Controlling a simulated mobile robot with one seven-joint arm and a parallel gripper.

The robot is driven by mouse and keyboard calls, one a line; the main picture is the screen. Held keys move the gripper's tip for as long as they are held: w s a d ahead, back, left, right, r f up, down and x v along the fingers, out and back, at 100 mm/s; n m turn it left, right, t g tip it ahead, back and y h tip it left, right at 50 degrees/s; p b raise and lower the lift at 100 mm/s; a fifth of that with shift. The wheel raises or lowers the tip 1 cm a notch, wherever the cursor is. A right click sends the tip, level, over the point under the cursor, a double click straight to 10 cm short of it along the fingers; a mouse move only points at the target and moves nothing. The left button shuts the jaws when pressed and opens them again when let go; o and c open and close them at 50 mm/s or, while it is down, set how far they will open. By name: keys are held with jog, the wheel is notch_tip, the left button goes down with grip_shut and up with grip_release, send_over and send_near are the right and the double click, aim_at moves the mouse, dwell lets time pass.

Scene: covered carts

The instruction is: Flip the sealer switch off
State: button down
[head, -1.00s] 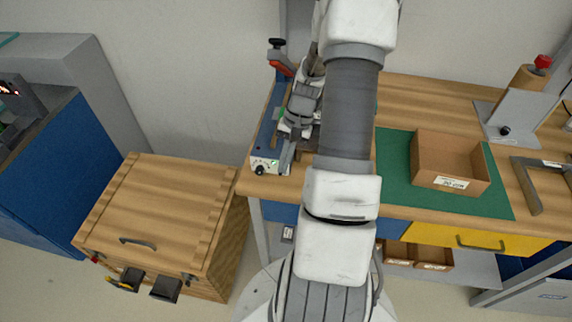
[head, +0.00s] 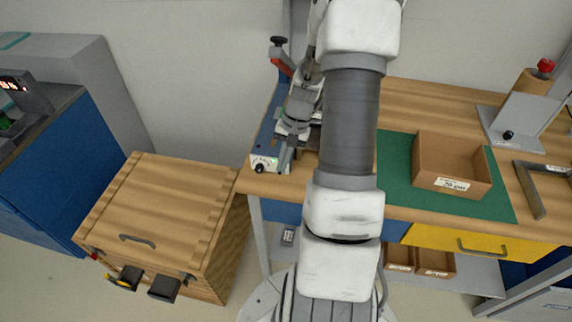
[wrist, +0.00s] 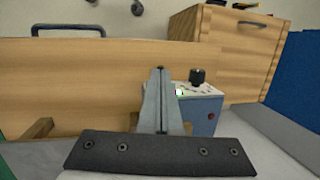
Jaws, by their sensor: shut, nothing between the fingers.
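The sealer (head: 264,163) is a blue box with a white front panel at the left end of the wooden table in the head view. Its panel carries a black knob and a small green-lit spot. In the wrist view the sealer (wrist: 205,105) shows right behind my fingers, with the black knob (wrist: 197,76), the green-lit spot (wrist: 179,92) and a red button (wrist: 211,116) on the blue side. My gripper (wrist: 160,70) is shut and empty. In the head view my gripper (head: 286,165) is at the panel's right edge. Fingers hide part of the panel; I cannot tell whether they touch it or how the switch is set.
A wooden chest (head: 160,205) stands on the floor left of the table. A cardboard bin (head: 455,165) sits on a green mat (head: 400,192) to the right. My arm covers the table's middle.

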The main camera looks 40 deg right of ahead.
jog(key=shift+s+a+f+n+t+h+b, duration=0.15)
jog(key=shift+s+a+f+t+h+b, duration=0.4)
jog(key=shift+b, duration=1.1)
jog(key=shift+w+f+n+t+h+b, duration=0.1)
jog(key=shift+f+n+t+h+b, duration=0.1)
jog(key=shift+t+h+b, duration=1.05)
jog(key=shift+r+g, duration=0.2)
jog(key=shift+g, duration=0.3)
jog(key=shift+w+d, duration=0.1)
jog(key=shift+w+d+r, duration=0.2)
jog(key=shift+w+d, duration=0.2)
jog(key=shift+d, duration=0.1)
